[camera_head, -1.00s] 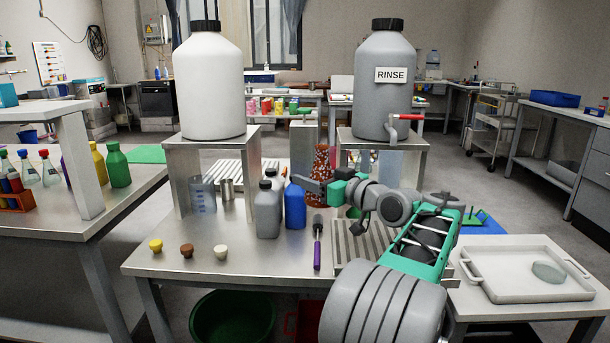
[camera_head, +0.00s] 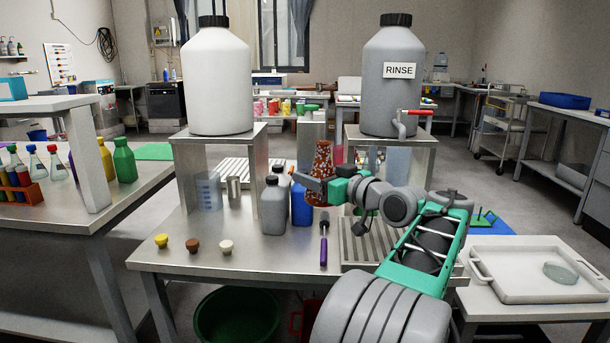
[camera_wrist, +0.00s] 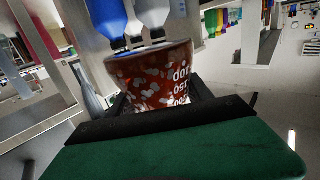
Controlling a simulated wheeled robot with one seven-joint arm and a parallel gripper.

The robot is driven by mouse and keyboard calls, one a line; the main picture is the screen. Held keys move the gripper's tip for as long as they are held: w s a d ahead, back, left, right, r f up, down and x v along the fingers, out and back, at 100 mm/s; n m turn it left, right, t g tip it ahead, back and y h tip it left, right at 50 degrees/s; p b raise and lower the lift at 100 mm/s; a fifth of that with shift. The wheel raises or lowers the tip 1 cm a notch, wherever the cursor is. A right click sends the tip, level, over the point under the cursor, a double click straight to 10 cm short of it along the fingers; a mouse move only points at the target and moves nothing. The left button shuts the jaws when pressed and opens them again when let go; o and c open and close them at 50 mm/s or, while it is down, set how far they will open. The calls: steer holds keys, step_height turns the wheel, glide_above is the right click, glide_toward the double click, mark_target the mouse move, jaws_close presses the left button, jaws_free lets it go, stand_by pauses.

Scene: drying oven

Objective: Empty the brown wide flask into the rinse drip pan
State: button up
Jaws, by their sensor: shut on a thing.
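The brown wide flask (camera_head: 321,180) is a reddish-brown conical flask with pale speckles. It is upright in the head view, between the two metal stands. My gripper (camera_head: 309,183) is shut on it from the right side. In the wrist view the flask (camera_wrist: 150,80) fills the middle, between the dark fingers (camera_wrist: 155,105), with white print on its side. I cannot tell whether liquid is in it. The rinse drip pan (camera_head: 362,244) is the ribbed metal tray at the table's right front, under the RINSE jug (camera_head: 390,85). My arm hides part of the pan.
Grey bottles (camera_head: 273,205) and a blue bottle (camera_head: 301,205) stand just left of the flask. A purple-handled tool (camera_head: 323,245) lies left of the pan. A red tap (camera_head: 418,113) juts from the RINSE jug. Three stoppers (camera_head: 193,246) sit at the front left.

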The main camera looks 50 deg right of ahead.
steer(key=shift+d+r+p, duration=0.25)
steer(key=shift+d+p, duration=0.4)
steer(key=shift+d, duration=0.45)
steer(key=shift+w+d+f, duration=0.1)
steer(key=shift+f, duration=0.1)
